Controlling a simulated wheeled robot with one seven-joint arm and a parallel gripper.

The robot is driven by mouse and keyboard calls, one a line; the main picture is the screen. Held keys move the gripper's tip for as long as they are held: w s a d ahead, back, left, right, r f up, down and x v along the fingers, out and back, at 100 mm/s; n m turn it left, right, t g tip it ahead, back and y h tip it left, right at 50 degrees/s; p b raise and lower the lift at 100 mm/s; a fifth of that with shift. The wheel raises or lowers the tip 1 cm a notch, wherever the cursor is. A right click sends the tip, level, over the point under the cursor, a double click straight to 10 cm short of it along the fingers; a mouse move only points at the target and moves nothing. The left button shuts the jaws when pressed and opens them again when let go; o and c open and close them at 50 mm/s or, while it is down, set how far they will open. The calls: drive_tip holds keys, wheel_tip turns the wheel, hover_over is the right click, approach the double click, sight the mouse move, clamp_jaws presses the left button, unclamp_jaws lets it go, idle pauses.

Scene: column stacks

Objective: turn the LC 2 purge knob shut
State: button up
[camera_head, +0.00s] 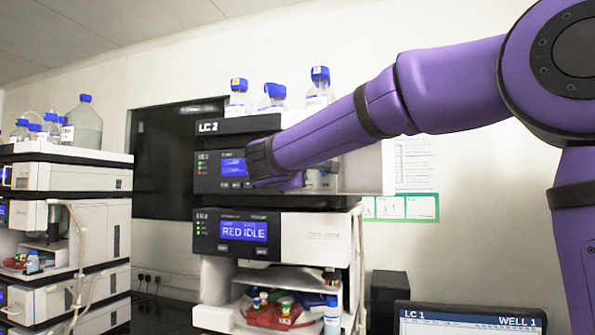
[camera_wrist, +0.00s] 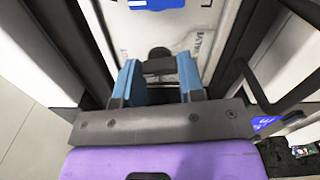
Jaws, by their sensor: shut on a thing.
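The LC 2 stack (camera_head: 222,127) stands in the middle of the head view, with its label on the top tray. My purple arm reaches across to its upper module, which has a blue screen (camera_head: 233,167). The arm hides the purge knob in the head view. In the wrist view, the dark knob (camera_wrist: 159,67) sits in front of a pale panel with "VALVE" lettering. My gripper (camera_wrist: 160,76) has its two blue fingers on either side of the knob and is shut on it. The knob's exact angle cannot be told.
Blue-capped bottles (camera_head: 319,88) stand on top of the stack. A lower module (camera_head: 316,237) reads "RED IDLE", above an open bay with small bottles. Another stack (camera_head: 75,177) stands at the left. A monitor (camera_head: 470,321) marked LC 1 is at the lower right.

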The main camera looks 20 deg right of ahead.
drive_tip(key=shift+m, duration=0.9)
drive_tip(key=o, duration=0.7)
drive_tip(key=shift+c, duration=0.2)
drive_tip(key=v, duration=1.1)
drive_tip(key=shift+w, duration=0.1)
